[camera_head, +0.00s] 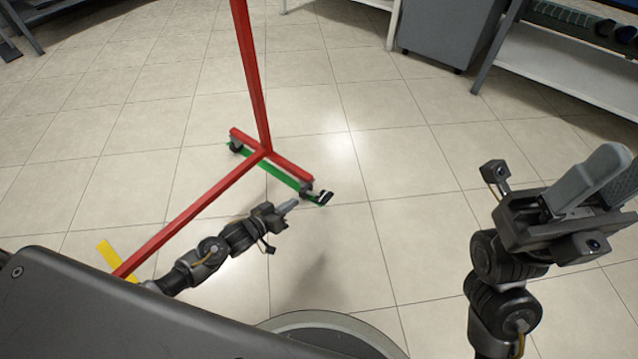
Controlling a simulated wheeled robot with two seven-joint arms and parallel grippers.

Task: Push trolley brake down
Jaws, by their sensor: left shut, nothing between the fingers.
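The red trolley (190,212) stands on the tiled floor, with an upright post and a low base on casters. Its near right caster (308,190) carries a small dark brake lever (325,197) that sticks out to the right. The lever's exact tilt is too small to tell. My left gripper (291,207) is shut and empty, low near the floor, a little left of and nearer than that caster; it appears apart from the lever. My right gripper (612,160) is raised at the right, far from the trolley; its fingers sit close together and any gap is unclear.
A green floor strip (275,173) runs under the trolley base, and a yellow strip (106,250) lies at left. A grey cabinet (447,30) and a white-shelved rack (570,65) stand at the back right. The floor right of the caster is clear.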

